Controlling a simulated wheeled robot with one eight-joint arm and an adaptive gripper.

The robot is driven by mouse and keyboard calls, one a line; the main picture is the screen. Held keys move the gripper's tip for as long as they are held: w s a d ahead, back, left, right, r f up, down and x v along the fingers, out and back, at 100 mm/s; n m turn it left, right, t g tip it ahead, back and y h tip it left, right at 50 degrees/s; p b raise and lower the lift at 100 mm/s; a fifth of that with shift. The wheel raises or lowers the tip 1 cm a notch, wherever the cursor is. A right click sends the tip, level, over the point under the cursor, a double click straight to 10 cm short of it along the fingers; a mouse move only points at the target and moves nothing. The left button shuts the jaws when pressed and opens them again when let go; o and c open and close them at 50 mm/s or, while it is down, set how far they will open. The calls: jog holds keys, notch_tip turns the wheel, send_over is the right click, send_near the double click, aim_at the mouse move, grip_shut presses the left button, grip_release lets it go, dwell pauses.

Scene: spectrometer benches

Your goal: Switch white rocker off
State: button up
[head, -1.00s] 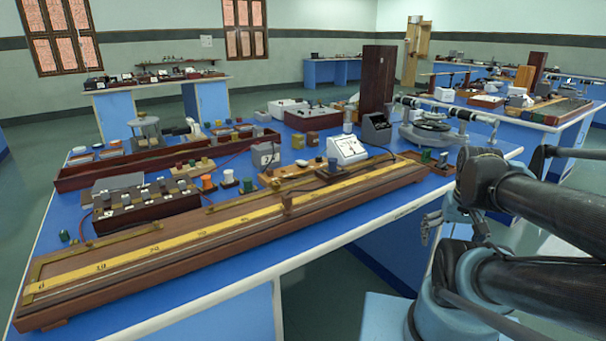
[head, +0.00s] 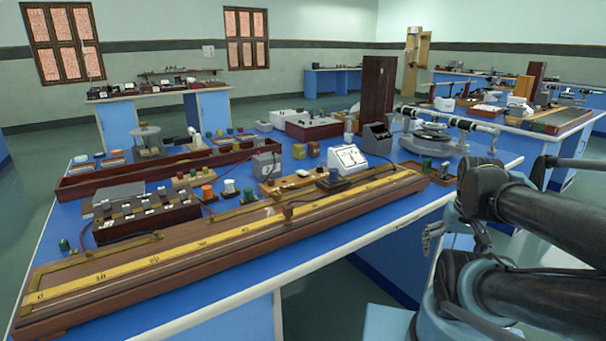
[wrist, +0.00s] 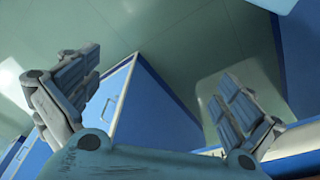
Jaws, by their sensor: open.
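I cannot make out a white rocker for certain in either view. A dark box (head: 377,139) with a small pale patch stands at the back right of the near bench, beside the spectrometer (head: 432,132); the patch is too small to identify. My gripper (head: 433,238) hangs beyond the bench's right-hand edge, below the top and apart from everything on it. In the wrist view my gripper (wrist: 162,68) has its two fingers spread wide with nothing between them. That view shows floor and blue cabinet sides, no switch.
The near blue bench (head: 345,238) carries a long wooden metre bridge (head: 215,238) along its front edge. A white-faced meter (head: 347,159), a dark plug box (head: 146,211) and a tall brown board (head: 377,88) stand behind it. Another bench (head: 541,128) is at right, with floor between.

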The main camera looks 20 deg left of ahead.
jog(key=shift+s+r, duration=0.15)
jog(key=shift+s, duration=0.1)
jog(key=c, duration=0.4)
jog(key=shift+s+a+r, duration=0.1)
jog(key=shift+r, duration=0.3)
jog(key=c, duration=0.5)
jog(key=shift+n, duration=0.8)
jog(key=w+a+r, duration=0.1)
jog(key=r, duration=0.1)
jog(key=w+a+r, duration=0.1)
jog(key=w+r, duration=0.1)
jog(key=w+a+r, duration=0.1)
jog(key=w+r, duration=0.1)
jog(key=shift+a, duration=0.15)
grip_shut()
jog(key=w+a+r+n+y, duration=0.1)
jog(key=w+a+r+n, duration=0.2)
jog(key=w+a+r, duration=0.8)
jog(key=w+a+r+n, duration=0.1)
jog(key=a+r, duration=0.3)
jog(key=a, duration=1.1)
jog(key=w+a+r+n+y, duration=0.1)
jog(key=a+r+n, duration=0.3)
jog(key=a, duration=1.1)
jog(key=shift+w+r+g, duration=0.15)
jog(key=shift+w+g, duration=0.15)
jog(key=shift+w, duration=0.2)
jog(key=shift+a, duration=0.1)
